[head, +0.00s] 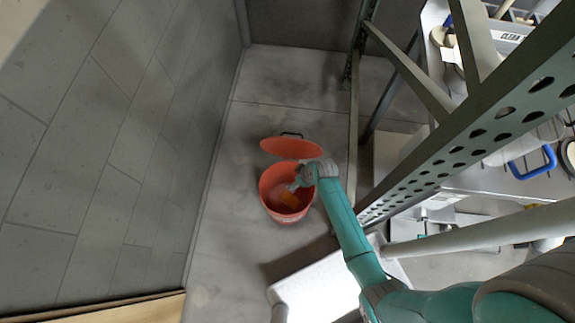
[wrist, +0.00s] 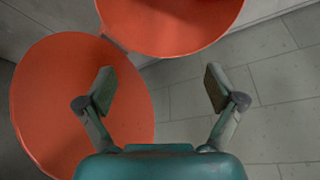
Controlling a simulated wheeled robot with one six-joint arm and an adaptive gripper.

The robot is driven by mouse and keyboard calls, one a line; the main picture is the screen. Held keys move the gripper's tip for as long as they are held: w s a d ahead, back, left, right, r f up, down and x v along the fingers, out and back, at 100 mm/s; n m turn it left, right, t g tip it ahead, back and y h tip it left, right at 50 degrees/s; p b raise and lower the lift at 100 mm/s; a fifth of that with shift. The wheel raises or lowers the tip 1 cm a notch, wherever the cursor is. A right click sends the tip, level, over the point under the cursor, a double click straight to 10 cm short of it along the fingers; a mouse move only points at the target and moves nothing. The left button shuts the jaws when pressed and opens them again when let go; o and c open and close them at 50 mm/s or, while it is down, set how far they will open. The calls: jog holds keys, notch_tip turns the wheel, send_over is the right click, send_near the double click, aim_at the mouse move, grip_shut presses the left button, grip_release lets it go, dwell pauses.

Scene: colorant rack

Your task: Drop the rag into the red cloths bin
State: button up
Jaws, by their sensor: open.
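The red cloths bin (head: 271,190) stands on the floor in the head view, with its round red lid (head: 290,147) open at its far side. My gripper (head: 293,187) is over the bin's mouth. In the wrist view my gripper (wrist: 159,88) is open, its fingers wide apart with nothing between them. Two red round shapes fill the left and top of the wrist view; I cannot tell which is lid and which is bin.
A grey tiled wall (head: 100,150) runs along the left. A green perforated metal rack post (head: 480,130) and shelves with white containers stand at the right, close to my arm. Bare grey floor (head: 285,85) lies behind the bin.

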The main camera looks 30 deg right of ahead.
jog(key=shift+v, duration=1.35)
